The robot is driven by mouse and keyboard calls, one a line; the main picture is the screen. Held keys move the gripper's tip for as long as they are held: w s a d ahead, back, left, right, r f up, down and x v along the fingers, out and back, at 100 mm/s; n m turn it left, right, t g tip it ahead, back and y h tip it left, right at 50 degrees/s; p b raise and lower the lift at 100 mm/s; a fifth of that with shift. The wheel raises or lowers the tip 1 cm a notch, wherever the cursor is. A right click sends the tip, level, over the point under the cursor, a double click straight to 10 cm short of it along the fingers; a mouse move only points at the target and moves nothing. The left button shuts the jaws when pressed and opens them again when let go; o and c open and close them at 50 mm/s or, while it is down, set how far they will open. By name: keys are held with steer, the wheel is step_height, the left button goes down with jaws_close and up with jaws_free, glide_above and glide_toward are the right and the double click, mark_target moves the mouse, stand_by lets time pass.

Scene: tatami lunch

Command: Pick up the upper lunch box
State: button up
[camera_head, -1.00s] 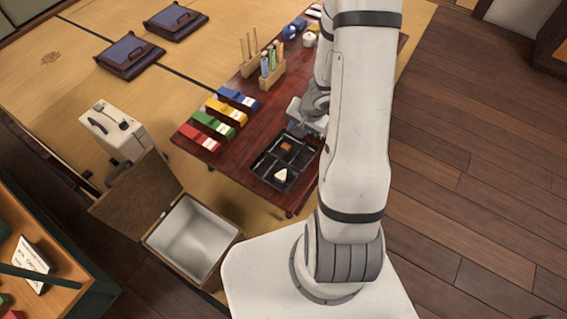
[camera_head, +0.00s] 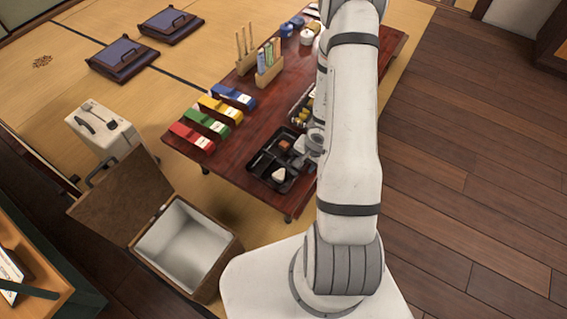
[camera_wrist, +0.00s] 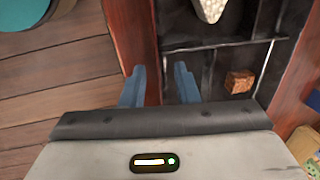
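A black divided lunch box (camera_head: 262,166) lies at the table's near right end, holding a white rice ball and a brown piece. A second tray-like box with yellow food (camera_head: 304,110) lies farther up the table, partly hidden by my arm. My gripper (camera_wrist: 158,72) is open, its blue fingers apart and empty. In the wrist view the near box (camera_wrist: 222,62) shows with the brown piece (camera_wrist: 239,81) and part of the rice ball (camera_wrist: 210,8). Its left wall shows between the fingers; the right finger is over its inside. Contact cannot be told.
Red, green, yellow and blue boxes (camera_head: 212,115) line the table's left side. Wooden holders (camera_head: 268,75) stand behind. An open chest (camera_head: 185,245) and a white case (camera_head: 103,130) stand on the left. The wooden floor (camera_head: 470,150) at right is clear.

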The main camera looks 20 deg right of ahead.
steer(key=shift+f, duration=0.4)
steer(key=shift+c, duration=0.2)
jaws_close()
steer(key=shift+r, duration=0.1)
